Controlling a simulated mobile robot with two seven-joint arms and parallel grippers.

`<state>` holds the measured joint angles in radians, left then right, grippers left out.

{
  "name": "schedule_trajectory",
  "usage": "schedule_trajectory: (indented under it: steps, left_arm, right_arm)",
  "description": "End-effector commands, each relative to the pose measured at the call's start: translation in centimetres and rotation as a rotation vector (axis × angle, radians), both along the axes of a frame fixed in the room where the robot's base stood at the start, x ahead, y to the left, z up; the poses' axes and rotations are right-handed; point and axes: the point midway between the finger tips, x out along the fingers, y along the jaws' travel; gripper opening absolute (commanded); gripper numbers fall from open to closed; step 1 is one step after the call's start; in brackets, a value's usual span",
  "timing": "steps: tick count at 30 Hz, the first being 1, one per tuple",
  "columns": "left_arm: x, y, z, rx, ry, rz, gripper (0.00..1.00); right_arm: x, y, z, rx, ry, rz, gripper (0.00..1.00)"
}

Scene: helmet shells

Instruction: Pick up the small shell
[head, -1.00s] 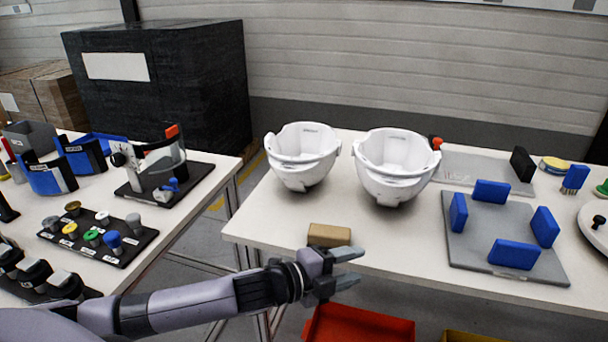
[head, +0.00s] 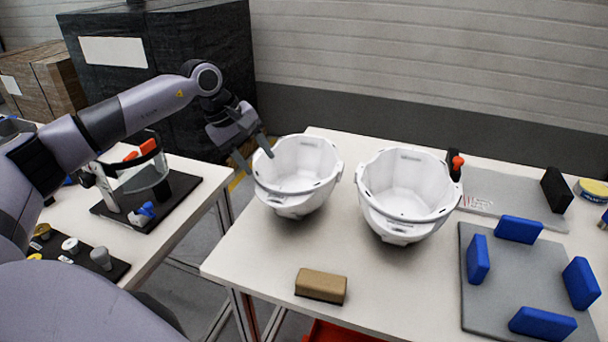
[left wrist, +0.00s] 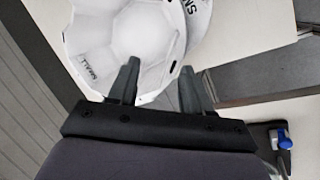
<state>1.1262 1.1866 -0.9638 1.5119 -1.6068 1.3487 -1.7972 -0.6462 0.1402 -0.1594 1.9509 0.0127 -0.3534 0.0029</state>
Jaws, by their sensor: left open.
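Two white helmet shells stand open side up on the table. The left shell (head: 312,160) has my left gripper (head: 256,161) at its left rim; the other white shell (head: 408,190) stands to its right. In the left wrist view, the shell under my gripper (left wrist: 160,66) reads "SMALL" on its inner wall, so this is the small shell (left wrist: 150,38). My left gripper is open and points down, one finger over the shell's inside and the other beyond its rim. Contact cannot be told. My right gripper is in neither view.
A brown block (head: 321,286) lies near the table's front edge. A grey plate (head: 510,275) with blue pads is at the right. On the left table a black stand (head: 175,195) holds a clear visor-like part. A gap separates the tables.

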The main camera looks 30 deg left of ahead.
Motion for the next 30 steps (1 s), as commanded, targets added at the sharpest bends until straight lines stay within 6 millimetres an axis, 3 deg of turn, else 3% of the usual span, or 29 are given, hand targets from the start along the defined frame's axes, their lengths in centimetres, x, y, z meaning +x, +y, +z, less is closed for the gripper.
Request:
schedule_trajectory:
  steps: [1, 6, 21, 30]
  left_arm:
    - [-0.2, 0.1, -1.2, 0.044, 0.037, -0.035, 0.49]
    - [-0.6, 0.5, -3.1, 0.117, 0.105, -0.093, 0.49]
    - [0.9, 0.2, -9.3, 0.119, 0.111, -0.097, 0.49]
    - [1.1, 0.1, -10.0, 0.119, 0.108, -0.096, 0.49]
  right_arm:
    - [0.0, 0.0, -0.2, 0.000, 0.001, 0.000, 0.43]
    - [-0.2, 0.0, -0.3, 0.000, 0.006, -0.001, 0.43]
    - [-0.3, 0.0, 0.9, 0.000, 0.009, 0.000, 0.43]
    - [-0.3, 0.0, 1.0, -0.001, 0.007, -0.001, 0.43]
